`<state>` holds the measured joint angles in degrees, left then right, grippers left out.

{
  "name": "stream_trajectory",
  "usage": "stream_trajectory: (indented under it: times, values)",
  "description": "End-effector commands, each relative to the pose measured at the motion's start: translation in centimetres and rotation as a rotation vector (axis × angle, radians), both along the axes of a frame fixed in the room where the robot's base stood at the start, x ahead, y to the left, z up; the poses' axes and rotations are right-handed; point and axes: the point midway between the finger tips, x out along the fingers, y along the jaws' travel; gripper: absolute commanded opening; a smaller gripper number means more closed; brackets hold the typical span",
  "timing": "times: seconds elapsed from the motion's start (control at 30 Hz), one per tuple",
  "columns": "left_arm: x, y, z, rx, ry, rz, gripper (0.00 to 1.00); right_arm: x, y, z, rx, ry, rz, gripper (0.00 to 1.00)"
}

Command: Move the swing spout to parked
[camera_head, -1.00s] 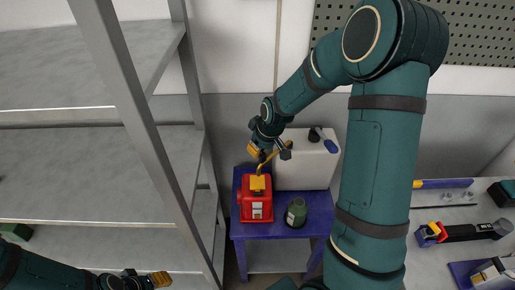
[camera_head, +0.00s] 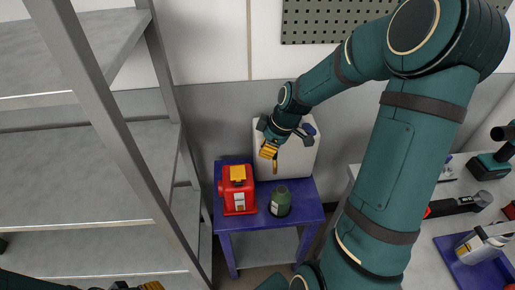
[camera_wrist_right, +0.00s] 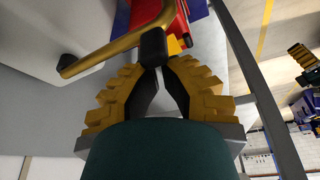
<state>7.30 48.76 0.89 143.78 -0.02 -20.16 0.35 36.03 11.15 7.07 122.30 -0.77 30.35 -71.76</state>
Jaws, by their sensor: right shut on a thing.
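The swing spout is a bent brass tube (camera_wrist_right: 110,48) with a black grip, seen across the top of the right wrist view. In the head view a short piece of the spout (camera_head: 275,166) hangs below my right gripper (camera_head: 268,150), in front of the white tank (camera_head: 298,160). My right gripper is shut on the black grip of the spout; its yellow fingers (camera_wrist_right: 156,80) close around it in the wrist view. The gripper hides much of the spout in the head view. My left gripper (camera_head: 138,286) barely shows at the bottom edge.
A red can with a yellow top (camera_head: 238,200) and a dark green jar (camera_head: 280,204) stand on a blue table (camera_head: 222,222). A metal shelf (camera_head: 110,120) is at left. A workbench with tools (camera_head: 440,228) is at right.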

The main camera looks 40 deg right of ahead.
Motion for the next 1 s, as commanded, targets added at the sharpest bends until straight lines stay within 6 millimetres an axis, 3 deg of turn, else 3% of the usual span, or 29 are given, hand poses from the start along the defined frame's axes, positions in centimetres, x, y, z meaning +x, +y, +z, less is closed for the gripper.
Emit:
stream_trajectory:
  times: [0.4,1.0]
  values:
    - [-0.2,0.0,-0.6,-0.001,0.005,-0.004,0.47,-1.3,-1.7,-0.1,0.000,0.002,-0.001,0.00]
    - [-0.2,0.0,-0.6,-0.001,0.005,-0.004,0.47,-1.3,-1.8,0.0,0.000,0.002,-0.001,0.00]
